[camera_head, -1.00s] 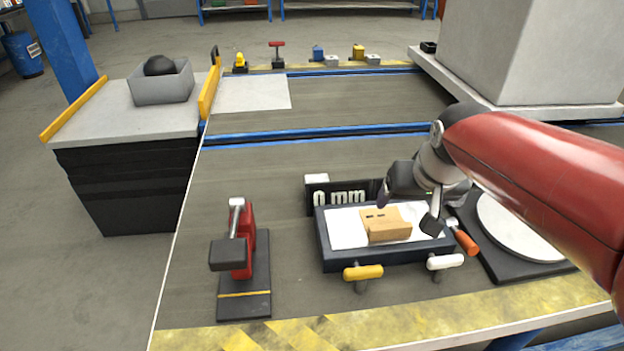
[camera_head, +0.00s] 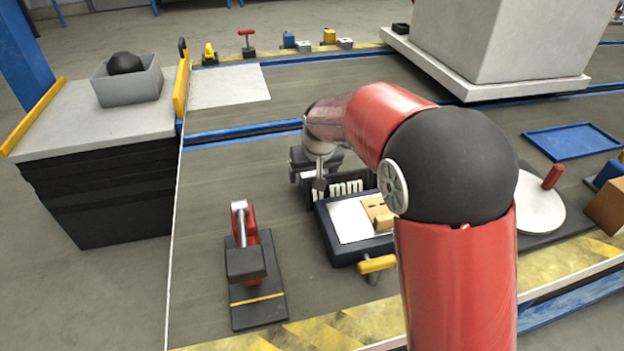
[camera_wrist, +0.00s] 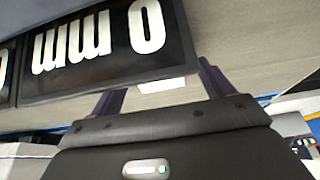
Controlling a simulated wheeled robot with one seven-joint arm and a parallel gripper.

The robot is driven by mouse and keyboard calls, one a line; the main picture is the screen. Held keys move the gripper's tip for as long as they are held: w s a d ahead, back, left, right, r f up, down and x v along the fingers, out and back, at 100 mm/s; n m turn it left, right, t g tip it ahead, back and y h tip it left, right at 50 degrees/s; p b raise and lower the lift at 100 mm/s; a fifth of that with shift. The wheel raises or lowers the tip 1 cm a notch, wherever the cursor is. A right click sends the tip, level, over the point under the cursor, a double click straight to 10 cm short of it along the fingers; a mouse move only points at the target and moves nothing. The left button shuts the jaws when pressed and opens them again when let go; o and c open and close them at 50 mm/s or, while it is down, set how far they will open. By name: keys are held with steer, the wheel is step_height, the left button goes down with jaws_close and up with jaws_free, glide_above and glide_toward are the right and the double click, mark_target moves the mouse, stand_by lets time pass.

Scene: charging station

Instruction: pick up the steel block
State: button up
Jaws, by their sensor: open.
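A small pale block (camera_wrist: 162,85) shows in the wrist view, beside the edge of the black "0 mm" display (camera_wrist: 95,50); it looks like the steel block, though its metal is hard to tell. My gripper (camera_wrist: 160,92) is open, with one finger on each side of the block in that view and nothing clearly held. In the head view my gripper (camera_head: 308,176) is at the left end of the display (camera_head: 348,187), behind the tray. There the block is hidden by my gripper and the display.
A dark-rimmed tray (camera_head: 337,248) holds a wooden block (camera_head: 377,212) on a white surface. A red clamp-like fixture (camera_head: 252,262) stands front left. The grey bin (camera_head: 130,87) sits on the side table. A blue tray (camera_head: 572,142) lies at the right. Belt left of the display is clear.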

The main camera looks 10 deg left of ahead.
steer(key=shift+x, duration=1.2)
steer(key=c, duration=1.4)
steer(key=shift+c, duration=0.2)
steer(key=shift+r, duration=0.15)
